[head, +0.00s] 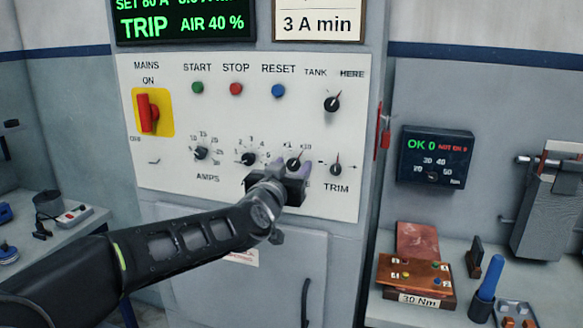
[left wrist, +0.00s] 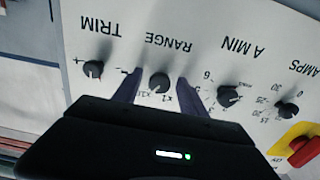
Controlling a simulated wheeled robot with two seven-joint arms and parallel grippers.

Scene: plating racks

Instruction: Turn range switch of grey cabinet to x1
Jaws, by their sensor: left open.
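The grey cabinet (head: 215,226) fills the middle of the head view, with a white control panel (head: 235,130). Its black RANGE switch (head: 294,162) sits in the lower row, between the A MIN knob and the TRIM knob. Its pointer is tilted up and right, towards the x10 mark; x1 is at the upper left. My left gripper (head: 289,169) is open at the switch, and its body hides part of the label. In the left wrist view, upside down, the fingers (left wrist: 157,91) stand on either side of the RANGE switch (left wrist: 159,82), with gaps visible. My right gripper is not in view.
The TRIM knob (head: 336,170) and A MIN knob (head: 248,159) flank the switch closely. The red-and-yellow MAINS switch (head: 148,112) is at the panel's left. A bench with a copper-coloured block (head: 410,272) and a blue-handled tool (head: 487,280) stands at right.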

